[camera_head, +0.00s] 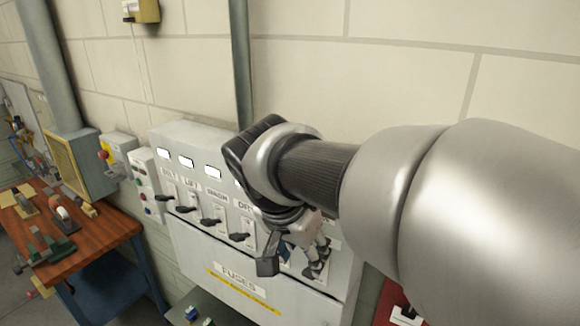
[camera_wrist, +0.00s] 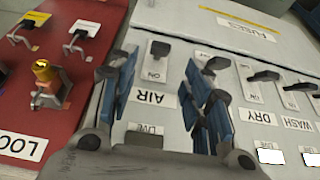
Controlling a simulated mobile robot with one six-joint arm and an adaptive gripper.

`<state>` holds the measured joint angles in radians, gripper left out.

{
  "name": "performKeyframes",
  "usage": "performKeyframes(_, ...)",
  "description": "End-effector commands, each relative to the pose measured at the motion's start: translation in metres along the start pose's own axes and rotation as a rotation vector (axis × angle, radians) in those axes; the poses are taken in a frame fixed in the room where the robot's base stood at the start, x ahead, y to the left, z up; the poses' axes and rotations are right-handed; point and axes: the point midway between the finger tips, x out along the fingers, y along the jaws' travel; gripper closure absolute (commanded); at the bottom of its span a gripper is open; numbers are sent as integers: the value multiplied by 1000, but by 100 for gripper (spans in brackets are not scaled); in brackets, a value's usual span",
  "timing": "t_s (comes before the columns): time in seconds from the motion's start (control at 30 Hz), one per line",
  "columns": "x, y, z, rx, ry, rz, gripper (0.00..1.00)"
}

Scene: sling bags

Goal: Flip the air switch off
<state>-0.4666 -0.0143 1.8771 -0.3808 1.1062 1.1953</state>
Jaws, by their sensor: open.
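The air switch (camera_wrist: 159,49) is a black lever on a white plate above the upside-down AIR label in the wrist view. An ON marking shows on its plate. My gripper (camera_wrist: 160,62) is open, with one blue-padded finger on each side of the switch plate and label. Nothing is held between the fingers. I cannot tell whether the fingers touch the lever. In the head view my gripper (camera_head: 292,262) is in front of the right part of the grey switch panel (camera_head: 190,255) and hides much of the air switch.
A red panel (camera_wrist: 85,62) with a yellow-topped lock part (camera_wrist: 42,72) lies left. A wooden workbench (camera_head: 105,236) stands at the left in the head view.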

Motion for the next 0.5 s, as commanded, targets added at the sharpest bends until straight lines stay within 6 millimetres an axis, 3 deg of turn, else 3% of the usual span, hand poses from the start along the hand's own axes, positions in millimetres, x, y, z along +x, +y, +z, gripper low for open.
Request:
performKeyframes(0.2,47,1,1,0,-3,4,55)
performKeyframes(0.5,78,0,0,0,-1,0,55)
